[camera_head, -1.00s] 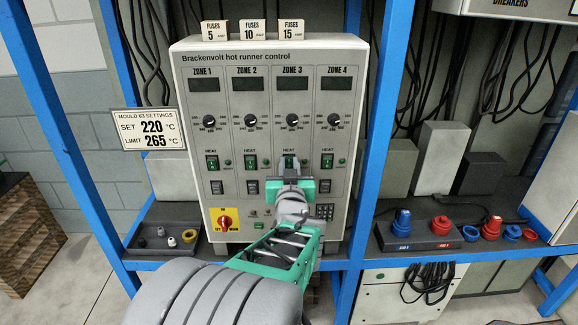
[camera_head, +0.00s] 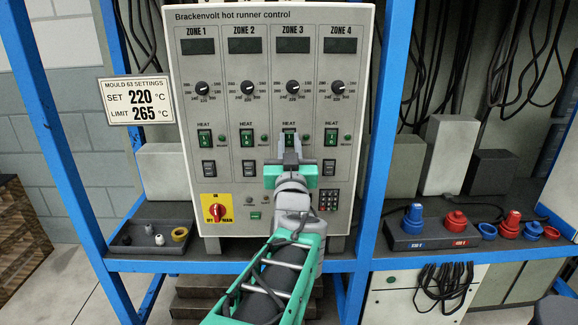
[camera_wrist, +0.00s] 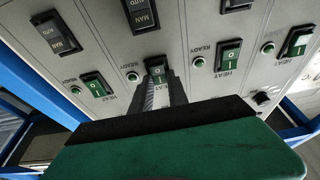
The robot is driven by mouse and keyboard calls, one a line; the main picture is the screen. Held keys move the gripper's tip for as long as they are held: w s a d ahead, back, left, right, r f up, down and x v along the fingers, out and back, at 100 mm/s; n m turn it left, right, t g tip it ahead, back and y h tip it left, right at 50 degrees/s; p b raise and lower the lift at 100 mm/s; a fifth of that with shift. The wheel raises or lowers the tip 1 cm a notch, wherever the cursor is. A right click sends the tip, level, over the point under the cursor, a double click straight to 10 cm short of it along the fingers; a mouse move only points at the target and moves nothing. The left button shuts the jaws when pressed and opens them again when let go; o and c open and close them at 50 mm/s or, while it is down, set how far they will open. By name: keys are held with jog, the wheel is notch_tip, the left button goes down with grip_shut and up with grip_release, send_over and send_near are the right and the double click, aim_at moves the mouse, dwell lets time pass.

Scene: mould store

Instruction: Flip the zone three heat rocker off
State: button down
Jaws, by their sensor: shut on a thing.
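The zone three heat rocker (camera_head: 289,134) is a green rocker in a dark frame, third in the HEAT row on the grey hot runner control panel (camera_head: 270,185). My gripper (camera_head: 291,146) reaches up to it from below, its fingers on either side of the rocker and hiding part of it. In the wrist view the rocker (camera_wrist: 157,70) sits between the tips of my gripper (camera_wrist: 159,84), marked O and I. The fingers are shut on it. Its tilt is hard to tell.
Matching heat rockers for zone two (camera_head: 246,137) and zone four (camera_head: 330,137) flank it closely. Blue rack posts (camera_head: 385,120) stand at both sides of the panel.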

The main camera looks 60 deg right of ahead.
jog(key=shift+s, duration=0.1)
dwell(0.3)
jog(key=c, duration=1.3)
grip_release()
jog(key=shift+a, duration=0.1)
jog(key=b+v, duration=0.1)
jog(key=v, duration=0.6)
jog(key=shift+s+a+f, duration=0.15)
jog(key=shift+a+f, duration=0.05)
jog(key=shift+f, duration=0.1)
